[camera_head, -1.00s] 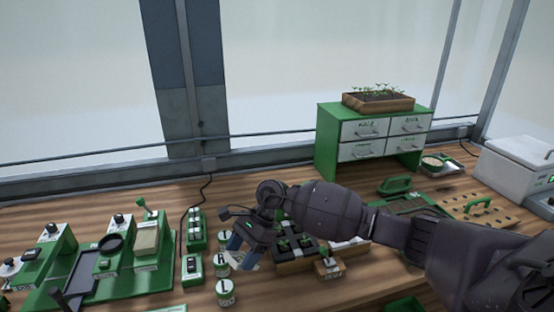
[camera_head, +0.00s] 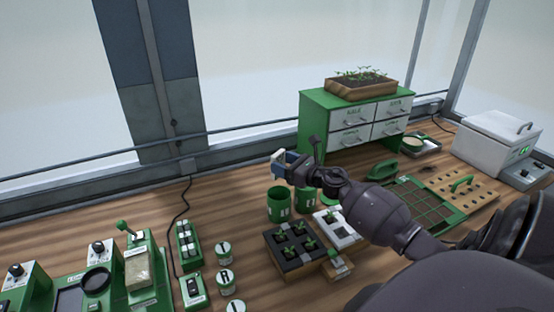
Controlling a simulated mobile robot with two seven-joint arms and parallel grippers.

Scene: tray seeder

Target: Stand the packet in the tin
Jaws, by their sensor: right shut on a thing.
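My right gripper (camera_head: 287,163) comes in from the right and is shut on the packet (camera_head: 277,156), of which only a small pale edge shows at the fingertips. The gripper holds it above the bench, over the open green tin (camera_head: 281,206) in this view; how far above I cannot tell. A second green tin (camera_head: 305,200) stands just right of the first, partly hidden behind my arm. Both tins carry a small white label. My left gripper is not in view.
A seedling tray (camera_head: 291,262) and a white tray (camera_head: 345,238) stand in front of the tins. A green drawer cabinet (camera_head: 312,105) stands behind. Several small labelled pots (camera_head: 224,253) are at the front left. Bare wood lies left of the tins.

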